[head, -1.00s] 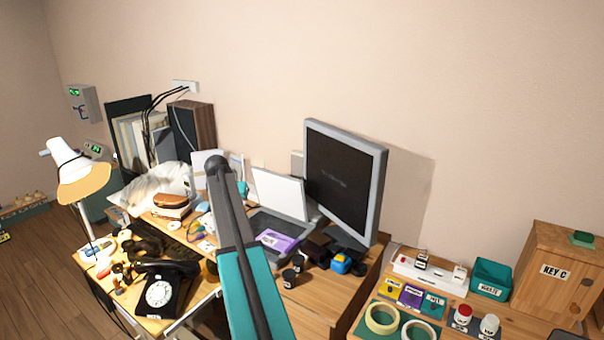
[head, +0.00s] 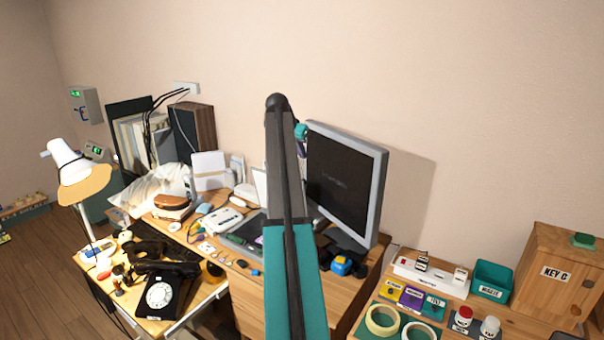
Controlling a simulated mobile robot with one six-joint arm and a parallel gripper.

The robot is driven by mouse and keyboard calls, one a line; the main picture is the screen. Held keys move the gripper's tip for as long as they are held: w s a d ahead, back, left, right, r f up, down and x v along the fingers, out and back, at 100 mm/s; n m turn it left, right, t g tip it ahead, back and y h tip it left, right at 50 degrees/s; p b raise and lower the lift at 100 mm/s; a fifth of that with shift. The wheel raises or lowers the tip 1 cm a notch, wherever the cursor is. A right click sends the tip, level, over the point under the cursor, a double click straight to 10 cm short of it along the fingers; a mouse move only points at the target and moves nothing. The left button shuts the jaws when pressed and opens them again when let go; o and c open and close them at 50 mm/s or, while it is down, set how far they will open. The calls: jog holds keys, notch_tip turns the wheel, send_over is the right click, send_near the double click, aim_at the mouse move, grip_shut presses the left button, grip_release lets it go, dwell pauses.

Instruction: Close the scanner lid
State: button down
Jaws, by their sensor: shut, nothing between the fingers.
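The scanner shows only in part, because my arm stands in front of it. A narrow strip of its raised white lid (head: 259,186) shows left of my arm, and the lid looks upright. The left part of its dark base (head: 240,236) shows on the wooden desk, with a sliver of a purple item at the arm's edge. My arm rises through the middle of the picture, and a small teal part of it shows beside the monitor's upper left edge. My gripper's fingers cannot be made out; the arm hides them. Any contact with the lid is hidden.
A large monitor (head: 345,185) stands just right of my arm. A white device (head: 222,221) and small items lie left of the scanner. A black dial phone (head: 162,292) and a lamp (head: 75,175) are farther left.

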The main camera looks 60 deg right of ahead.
jog(key=shift+d+f, duration=0.1)
jog(key=shift+f, duration=0.05)
jog(key=shift+d+f+p, duration=0.25)
jog(key=shift+f+p, duration=0.55)
jog(key=shift+f, duration=0.7)
jog(key=shift+d+f+p, duration=0.25)
jog(key=shift+f+p, duration=0.5)
jog(key=shift+f, duration=0.75)
jog(key=shift+d+f+p, duration=0.25)
jog(key=shift+f+p, duration=0.55)
jog(key=shift+f, duration=0.7)
